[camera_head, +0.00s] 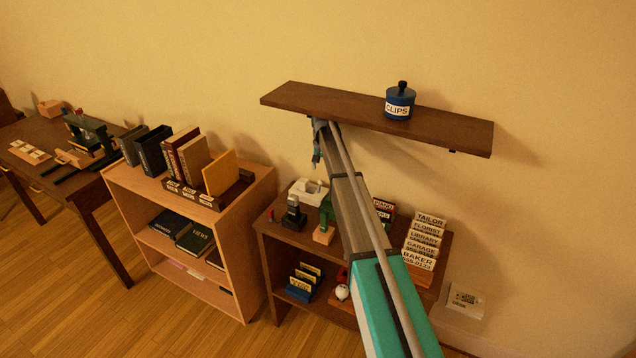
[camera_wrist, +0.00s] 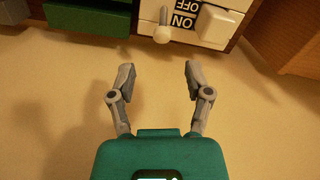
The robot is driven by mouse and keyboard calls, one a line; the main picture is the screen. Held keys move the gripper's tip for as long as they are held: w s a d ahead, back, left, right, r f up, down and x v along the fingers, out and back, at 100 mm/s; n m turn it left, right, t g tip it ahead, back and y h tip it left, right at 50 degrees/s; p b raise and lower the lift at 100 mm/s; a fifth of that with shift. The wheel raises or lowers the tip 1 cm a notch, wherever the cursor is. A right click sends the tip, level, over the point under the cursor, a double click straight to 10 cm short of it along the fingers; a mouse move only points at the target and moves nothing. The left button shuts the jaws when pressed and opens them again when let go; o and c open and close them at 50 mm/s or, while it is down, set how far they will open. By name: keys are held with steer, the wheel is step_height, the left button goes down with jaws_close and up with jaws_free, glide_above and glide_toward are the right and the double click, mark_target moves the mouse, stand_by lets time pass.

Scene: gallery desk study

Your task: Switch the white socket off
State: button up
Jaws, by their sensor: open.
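A white socket box (camera_head: 308,191) stands on top of the dark cabinet, against the wall. In the wrist view the white socket (camera_wrist: 222,27) is at the top, cut off by the frame edge. It carries upside-down ON and OFF labels and a lever (camera_wrist: 162,34) with a round pale knob. The knob end lies beside the ON label. My gripper (camera_head: 317,145) is under the wall shelf, above the socket. In the wrist view my gripper (camera_wrist: 158,70) is open and empty, its fingers apart from the knob.
A wall shelf (camera_head: 290,97) bearing a blue CLIPS jar (camera_head: 399,103) is just above my gripper. A green object (camera_head: 327,213) and a dark one (camera_head: 294,214) stand near the socket. A light bookcase (camera_head: 262,183) is left. A whitish box (camera_head: 465,300) is low on the wall.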

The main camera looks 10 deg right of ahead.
mark_target(321, 182)
steer(key=shift+a+f, duration=0.1)
steer(key=shift+a, duration=0.05)
steer(key=shift+f+b, duration=0.15)
steer(key=shift+b, duration=0.15)
step_height(321, 182, down, 7)
steer(key=b, duration=0.7)
stand_by(0.4)
jaws_close()
